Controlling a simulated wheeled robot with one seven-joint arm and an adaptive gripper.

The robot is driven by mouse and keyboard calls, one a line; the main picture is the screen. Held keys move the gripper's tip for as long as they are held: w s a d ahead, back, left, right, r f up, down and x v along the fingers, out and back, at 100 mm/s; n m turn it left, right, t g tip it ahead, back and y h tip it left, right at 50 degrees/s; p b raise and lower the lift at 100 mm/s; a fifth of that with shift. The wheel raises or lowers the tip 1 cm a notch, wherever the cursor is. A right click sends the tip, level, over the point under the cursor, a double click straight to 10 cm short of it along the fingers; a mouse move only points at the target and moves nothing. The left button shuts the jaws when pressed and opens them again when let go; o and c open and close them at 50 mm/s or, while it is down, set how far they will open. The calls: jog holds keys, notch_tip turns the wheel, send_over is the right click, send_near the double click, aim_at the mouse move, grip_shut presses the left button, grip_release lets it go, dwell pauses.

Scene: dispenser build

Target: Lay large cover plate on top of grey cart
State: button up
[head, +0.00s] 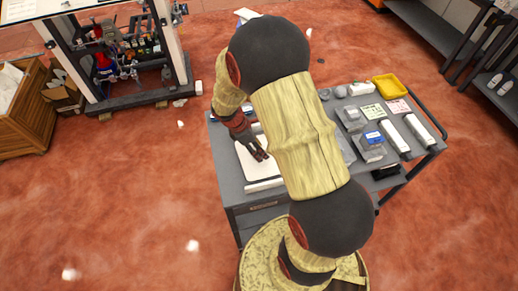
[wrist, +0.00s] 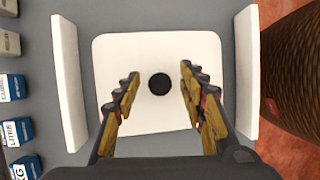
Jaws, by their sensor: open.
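The grey cart (head: 228,190) stands in front of me, its left part partly behind my arm. A white square plate with rounded corners, seemingly the large cover plate (wrist: 158,52), lies flat on the cart top. It has a round black spot, knob or hole, near its middle; I cannot tell which. In the head view the plate (head: 247,172) shows at the cart's left end. My gripper (wrist: 160,74) is open and empty over the plate, with its fingers on either side of the black spot. In the head view my gripper (head: 260,154) points down at the plate.
White upright panels flank the plate, one left (wrist: 69,85) and one right (wrist: 246,75). Small blue-labelled blocks (wrist: 13,88) line the left edge. The cart also carries a yellow tray (head: 390,86), clear boxes (head: 369,150) and white bars (head: 395,137). A machine frame (head: 130,100) stands at left.

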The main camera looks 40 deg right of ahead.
jog(key=s+a+r+m+t+p, duration=0.15)
jog(key=a+r, duration=0.25)
jog(key=r, duration=0.5)
jog(key=a+r+m+t+y, duration=0.1)
jog(key=a+r+m, duration=0.25)
jog(key=r, duration=0.45)
jog(key=s+a+r+m+t+p, duration=0.1)
jog(key=a+r+t, duration=0.1)
jog(key=a+r, duration=0.5)
jog(key=s+a+r+m+t+y, duration=0.2)
jog(key=s+a+r+m, duration=0.3)
jog(key=s+r, duration=0.4)
jog(key=shift+s+a+r+m+t+y, duration=0.15)
jog(key=shift+s+r+m+t+y, duration=0.2)
jog(key=shift+m+t, duration=0.5)
jog(key=shift+f+b, duration=0.1)
jog(key=shift+b, duration=0.2)
notch_tip(320, 180, down, 5)
jog(key=b, duration=0.4)
jog(key=shift+r+b, duration=0.2)
jog(key=shift+b, duration=0.1)
jog(key=shift+w+r, duration=0.1)
jog(key=shift+r, duration=0.1)
jog(key=shift+c, duration=0.9)
